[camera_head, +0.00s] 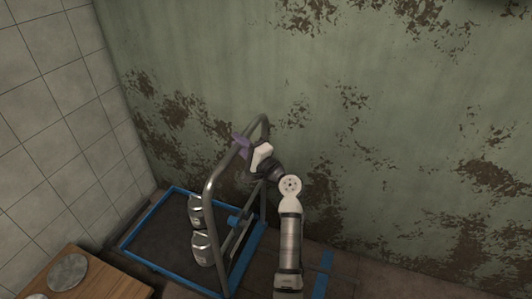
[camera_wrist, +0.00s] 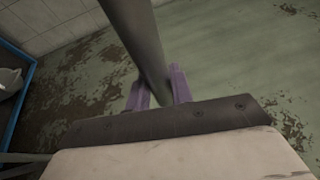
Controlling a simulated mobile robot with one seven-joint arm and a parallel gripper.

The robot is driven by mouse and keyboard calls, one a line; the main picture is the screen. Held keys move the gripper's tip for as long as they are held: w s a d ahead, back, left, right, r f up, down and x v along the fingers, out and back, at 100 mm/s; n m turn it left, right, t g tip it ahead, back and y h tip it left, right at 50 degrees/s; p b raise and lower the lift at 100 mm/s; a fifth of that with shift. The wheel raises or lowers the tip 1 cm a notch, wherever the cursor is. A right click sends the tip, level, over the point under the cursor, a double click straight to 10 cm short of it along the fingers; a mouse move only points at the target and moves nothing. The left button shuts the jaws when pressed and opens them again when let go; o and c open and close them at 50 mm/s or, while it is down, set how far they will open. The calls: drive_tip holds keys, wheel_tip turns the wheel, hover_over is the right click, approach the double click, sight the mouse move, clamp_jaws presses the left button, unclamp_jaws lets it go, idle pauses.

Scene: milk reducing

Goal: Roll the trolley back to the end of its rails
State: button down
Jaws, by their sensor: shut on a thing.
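The trolley has a blue-edged dark platform (camera_head: 165,262) and a tall grey tube handle (camera_head: 213,184). It stands at the lower left in the head view, near the corner of the walls. My gripper (camera_head: 243,146) is at the upper part of the handle. In the wrist view the purple fingers of my gripper (camera_wrist: 160,88) are on either side of the grey handle tube (camera_wrist: 146,42), shut on it. Two metal cans (camera_head: 202,247) stand on the platform beside the handle. Blue strips (camera_head: 321,275) on the floor to the right may be the rails; most of them is hidden.
A wooden table or stool with a round metal lid (camera_head: 67,272) is at the lower left. A tiled wall (camera_head: 50,110) is on the left and a peeling green wall (camera_head: 350,110) is behind. The floor right of the trolley looks clear.

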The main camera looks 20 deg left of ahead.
drive_tip(key=a+b, duration=0.4)
drive_tip(key=a, duration=1.6)
drive_tip(key=shift+a, duration=0.3)
drive_tip(key=shift+s+r, duration=0.1)
drive_tip(key=shift+r, duration=0.05)
drive_tip(key=c, duration=1.5)
unclamp_jaws()
drive_tip(key=shift+o, duration=1.3)
drive_tip(key=shift+a, duration=0.2)
drive_tip(key=shift+d+f, duration=0.2)
